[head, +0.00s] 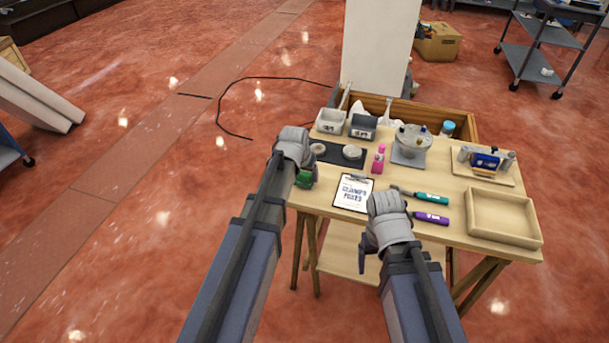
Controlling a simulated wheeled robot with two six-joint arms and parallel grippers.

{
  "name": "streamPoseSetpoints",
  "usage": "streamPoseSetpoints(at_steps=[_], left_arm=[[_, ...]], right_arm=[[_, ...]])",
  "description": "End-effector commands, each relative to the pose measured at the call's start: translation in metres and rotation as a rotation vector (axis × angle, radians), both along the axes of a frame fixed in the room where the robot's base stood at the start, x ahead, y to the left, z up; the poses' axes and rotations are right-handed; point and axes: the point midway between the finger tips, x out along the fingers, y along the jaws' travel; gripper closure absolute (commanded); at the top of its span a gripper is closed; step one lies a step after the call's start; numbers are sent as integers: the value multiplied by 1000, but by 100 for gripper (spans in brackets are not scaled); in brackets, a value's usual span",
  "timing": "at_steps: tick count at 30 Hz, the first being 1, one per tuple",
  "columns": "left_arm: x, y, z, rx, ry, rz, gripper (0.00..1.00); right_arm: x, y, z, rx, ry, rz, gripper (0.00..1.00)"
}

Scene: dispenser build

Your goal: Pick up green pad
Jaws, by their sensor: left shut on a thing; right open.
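The green pad (305,178) is at the left edge of the wooden table, at the tip of my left gripper (302,168). My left gripper is shut on the pad; its fingers are partly hidden by its own grey body. I cannot tell whether the pad touches the tabletop. My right gripper (366,250) is open and empty at the table's front edge, in front of the clipboard and the markers.
The table (450,232) holds a clipboard (352,193), a teal marker (430,197), a purple marker (430,217), a pink bottle (379,160), a dark mat (336,158) with round pieces, a grey device (411,147), and an empty wooden tray (503,220) at right.

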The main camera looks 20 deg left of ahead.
Motion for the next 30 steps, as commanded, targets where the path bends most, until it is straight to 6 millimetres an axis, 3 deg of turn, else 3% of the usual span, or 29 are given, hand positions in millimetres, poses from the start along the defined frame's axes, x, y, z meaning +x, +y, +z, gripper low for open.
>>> streamPoseSetpoints(at_steps=[18, 30], left_arm=[[0, 0, 88, 0, 0, 0, 92], [0, 0, 93, 0, 0, 0, 92]], right_arm=[[0, 0, 88, 0, 0, -1, 16], [0, 0, 93, 0, 0, -1, 16]])
